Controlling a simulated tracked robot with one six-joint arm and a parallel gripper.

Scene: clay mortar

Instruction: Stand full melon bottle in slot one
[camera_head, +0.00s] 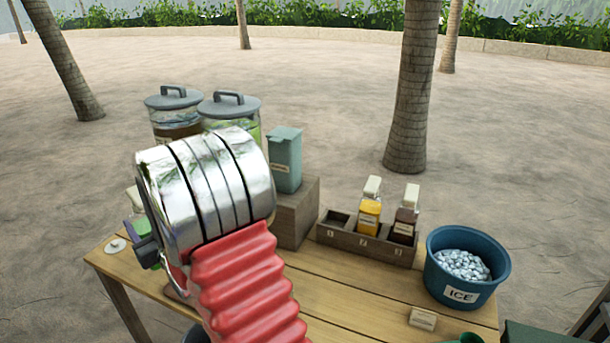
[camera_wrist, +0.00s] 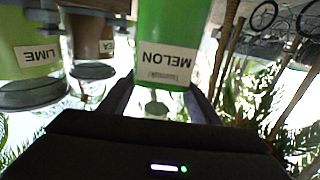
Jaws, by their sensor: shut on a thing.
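The melon bottle (camera_wrist: 158,22) is bright green with a white MELON label, and my gripper (camera_wrist: 160,105) is shut on it. In the head view, part of the green bottle (camera_head: 138,228) and my dark gripper (camera_head: 147,252) show at the left, over the table's left end, mostly hidden by my arm. The bottle looks roughly upright. The wooden slot rack (camera_head: 360,247) stands right of the table's middle, well apart from my gripper. Its left slot (camera_head: 338,220) is empty. A yellow bottle (camera_head: 369,215) fills the middle slot and a dark brown bottle (camera_head: 404,225) the right one.
Two lidded jars (camera_head: 229,107) and a teal container (camera_head: 285,160) on a wooden block (camera_head: 297,215) stand at the back left. A blue ICE bucket (camera_head: 467,268) is right of the rack. A small label block (camera_head: 423,318) lies in front. Bare tabletop (camera_head: 335,285) lies before the rack.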

